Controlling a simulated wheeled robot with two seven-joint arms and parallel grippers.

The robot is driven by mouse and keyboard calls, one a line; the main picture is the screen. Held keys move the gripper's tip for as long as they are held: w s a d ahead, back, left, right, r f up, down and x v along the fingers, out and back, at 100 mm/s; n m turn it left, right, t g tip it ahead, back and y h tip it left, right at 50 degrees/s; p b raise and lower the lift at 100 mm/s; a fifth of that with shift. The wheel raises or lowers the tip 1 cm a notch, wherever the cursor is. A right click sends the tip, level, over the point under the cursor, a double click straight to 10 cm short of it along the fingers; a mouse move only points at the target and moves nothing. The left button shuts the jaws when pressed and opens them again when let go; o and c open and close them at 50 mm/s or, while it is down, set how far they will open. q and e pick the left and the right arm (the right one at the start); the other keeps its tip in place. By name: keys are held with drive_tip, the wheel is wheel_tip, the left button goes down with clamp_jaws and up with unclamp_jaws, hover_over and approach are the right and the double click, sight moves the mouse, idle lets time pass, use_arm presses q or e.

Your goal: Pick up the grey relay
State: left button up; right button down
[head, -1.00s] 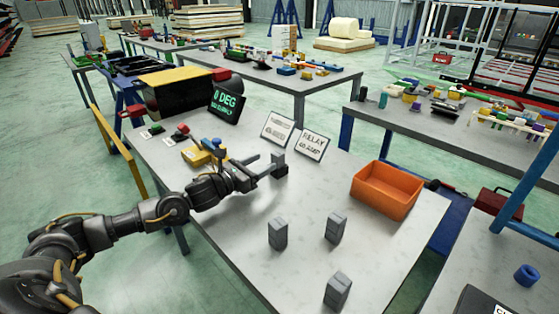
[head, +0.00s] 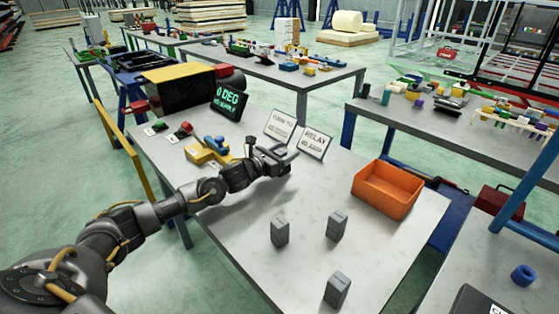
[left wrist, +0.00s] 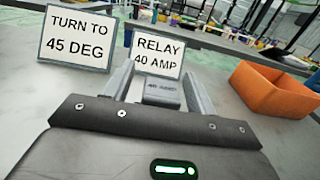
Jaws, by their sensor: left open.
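A small grey relay (left wrist: 162,92) with a printed label shows in the left wrist view, in front of the "RELAY 40 AMP" sign (left wrist: 156,54). My left gripper (left wrist: 160,84) is open, with one finger on each side of the relay; I cannot tell whether either finger touches it. In the head view my left gripper (head: 284,152) is low over the table near the signs and largely hides this relay. More upright grey blocks stand nearer on the table: one at left (head: 280,230), one at right (head: 337,225), one at the front (head: 337,290). My right gripper is not in view.
An orange bin (head: 387,188) stands at the table's right side. A "TURN TO 45 DEG" sign (left wrist: 77,38) stands beside the relay sign. A yellow-and-blue device (head: 208,150) and a green-lit display (head: 229,101) are behind my left arm.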

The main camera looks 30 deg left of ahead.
use_arm(q)
drive_tip(key=c, duration=1.1)
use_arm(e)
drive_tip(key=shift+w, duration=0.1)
